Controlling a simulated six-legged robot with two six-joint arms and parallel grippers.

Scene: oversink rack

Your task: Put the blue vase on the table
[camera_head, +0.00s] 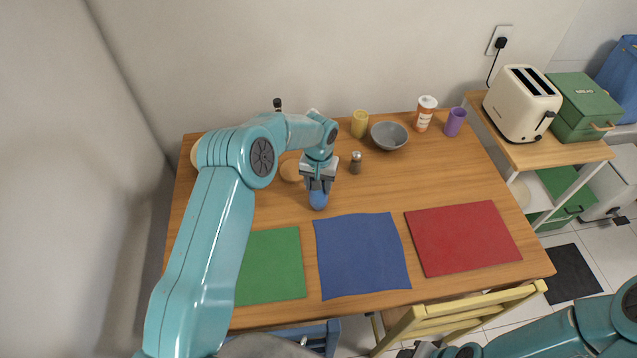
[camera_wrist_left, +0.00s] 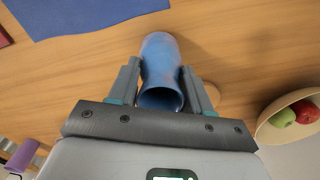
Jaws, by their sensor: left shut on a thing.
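The blue vase (camera_head: 318,201) is between the fingers of my left gripper (camera_head: 319,184), over the wooden table (camera_head: 380,185), just behind the blue mat. In the left wrist view the vase (camera_wrist_left: 161,60) has its open mouth towards the camera, and the left gripper (camera_wrist_left: 160,82) is shut on its sides. I cannot tell whether its base touches the table. My right arm is low at the right, and only a small part of my right gripper (camera_head: 436,351) seems to show at the bottom edge.
Green (camera_head: 270,265), blue (camera_head: 360,255) and red (camera_head: 463,238) mats lie along the front. A shaker (camera_head: 356,163), grey bowl (camera_head: 389,136), yellow cup (camera_head: 359,123), pill bottle (camera_head: 425,114) and purple cup (camera_head: 455,122) stand behind. A fruit bowl (camera_wrist_left: 277,132) is nearby. Centre-right wood is clear.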

